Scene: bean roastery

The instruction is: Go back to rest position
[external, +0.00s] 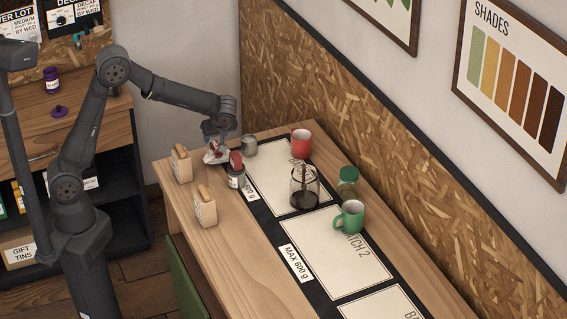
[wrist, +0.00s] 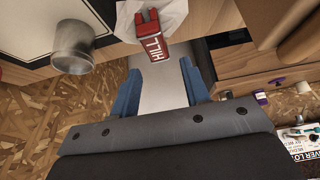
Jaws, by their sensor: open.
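My gripper (external: 217,132) is above the far left end of the wooden table (external: 180,215). In the wrist view its two blue fingers (wrist: 160,92) stand apart.
A grey metal cup (external: 249,146), a red mug (external: 301,143) and a dark jar with a red lid (external: 236,172) stand close by. Two wooden blocks (external: 204,208) are near the edge.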

